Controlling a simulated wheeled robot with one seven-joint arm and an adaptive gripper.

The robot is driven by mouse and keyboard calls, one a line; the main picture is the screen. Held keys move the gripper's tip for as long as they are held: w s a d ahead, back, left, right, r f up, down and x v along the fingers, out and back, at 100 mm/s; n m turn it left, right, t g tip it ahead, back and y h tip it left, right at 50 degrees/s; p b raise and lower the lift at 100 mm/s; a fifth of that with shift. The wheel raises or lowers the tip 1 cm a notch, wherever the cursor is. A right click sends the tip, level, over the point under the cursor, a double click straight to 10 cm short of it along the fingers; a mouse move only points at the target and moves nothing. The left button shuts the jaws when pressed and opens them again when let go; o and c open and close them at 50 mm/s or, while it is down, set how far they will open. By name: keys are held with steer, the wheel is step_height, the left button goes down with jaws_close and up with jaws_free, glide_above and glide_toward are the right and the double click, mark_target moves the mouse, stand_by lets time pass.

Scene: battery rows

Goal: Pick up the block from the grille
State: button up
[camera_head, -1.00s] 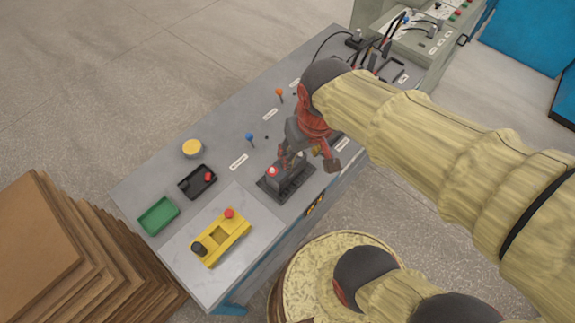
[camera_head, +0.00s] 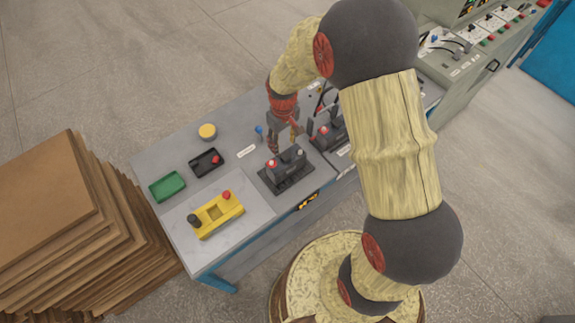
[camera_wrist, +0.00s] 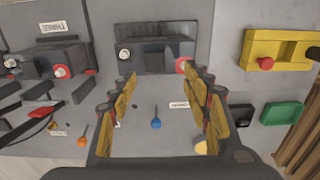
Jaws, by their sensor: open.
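A dark grey block (camera_head: 289,159) with a red and a pale terminal sits on a black grille (camera_head: 287,184) near the table's front edge. In the wrist view the block (camera_wrist: 153,57) lies just beyond my fingertips, between their lines, with its pale terminal left and red one right. My gripper (camera_head: 284,146) points down at the block's far side in the head view, partly overlapping it. In the wrist view my gripper (camera_wrist: 160,77) is open, its yellow-padded fingers apart with nothing between them. I cannot tell the exact gap to the block.
A second dark block (camera_head: 327,136) stands close by on the right. A yellow fixture (camera_head: 218,215), green tray (camera_head: 167,186), black tray (camera_head: 206,162) and yellow button (camera_head: 208,131) are on the left. A blue-topped lever (camera_head: 259,131) stands behind. Stacked boards (camera_head: 45,200) flank the table.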

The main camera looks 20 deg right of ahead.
mark_target(286, 155)
steer(key=shift+w+f, duration=0.1)
steer(key=shift+f, duration=0.55)
steer(key=shift+d+f, duration=0.2)
steer(key=shift+f, duration=0.7)
steer(key=f, duration=0.4)
steer(key=shift+d, duration=0.2)
steer(key=shift+c, duration=0.2)
steer(key=c, duration=1.1)
jaws_close()
steer(key=shift+w+r, duration=0.1)
steer(key=shift+w, duration=0.05)
